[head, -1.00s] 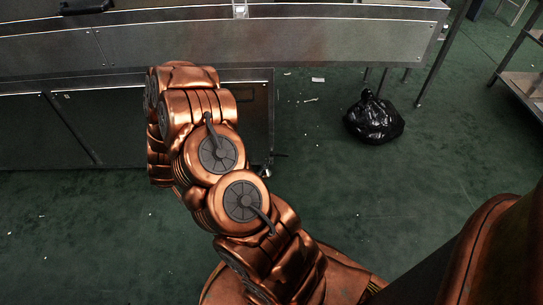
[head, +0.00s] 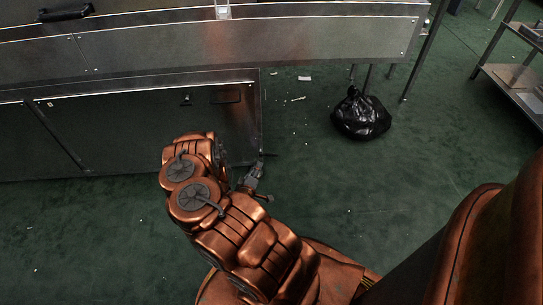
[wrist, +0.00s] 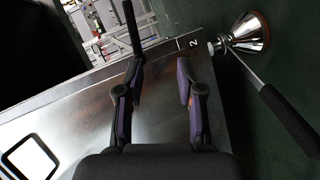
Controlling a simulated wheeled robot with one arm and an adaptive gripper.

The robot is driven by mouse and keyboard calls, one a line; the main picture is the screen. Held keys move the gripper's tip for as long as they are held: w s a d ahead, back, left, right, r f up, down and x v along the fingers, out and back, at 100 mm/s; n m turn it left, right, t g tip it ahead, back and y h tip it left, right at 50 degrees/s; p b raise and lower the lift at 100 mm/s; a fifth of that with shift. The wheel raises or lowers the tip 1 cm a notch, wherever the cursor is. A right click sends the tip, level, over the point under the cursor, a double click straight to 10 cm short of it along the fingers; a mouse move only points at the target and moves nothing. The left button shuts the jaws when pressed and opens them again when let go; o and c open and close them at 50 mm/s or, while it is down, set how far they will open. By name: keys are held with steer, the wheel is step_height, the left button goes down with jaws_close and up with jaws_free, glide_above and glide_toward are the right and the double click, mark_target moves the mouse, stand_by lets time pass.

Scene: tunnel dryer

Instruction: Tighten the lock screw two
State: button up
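A chrome screw with a flared foot (wrist: 248,32) shows at the upper right of the wrist view, beside a label "2" (wrist: 194,43) on the metal panel. A lever with a black grip (wrist: 290,120) runs from it down to the right. In the head view a small dark lever (head: 269,154) shows at the cabinet's right corner. My gripper (wrist: 159,75) is open with nothing between its fingers; the lever is to the right of the fingers, apart from them. In the head view the gripper (head: 255,181) is small, partly behind my arm, just below that corner.
The metal cabinet (head: 150,125) of the dryer stands ahead. A black bag (head: 361,115) lies on the green floor to the right, and a metal shelf (head: 515,85) stands at the far right. Small scraps (head: 304,78) lie about.

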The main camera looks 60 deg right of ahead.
mark_target(272, 155)
steer(key=shift+n+h, duration=0.6)
steer(key=shift+h, duration=0.1)
steer(key=shift+s+d+r+b, duration=0.1)
steer(key=shift+s+d+r, duration=0.1)
steer(key=shift+d, duration=1.4)
steer(key=shift+s+d+r+b, duration=0.15)
steer(key=shift+d, duration=1.45)
steer(key=shift+s+d+r+b, duration=0.1)
steer(key=shift+s+d+r, duration=0.1)
steer(key=shift+d, duration=1.4)
jaws_close()
steer(key=shift+f, duration=0.1)
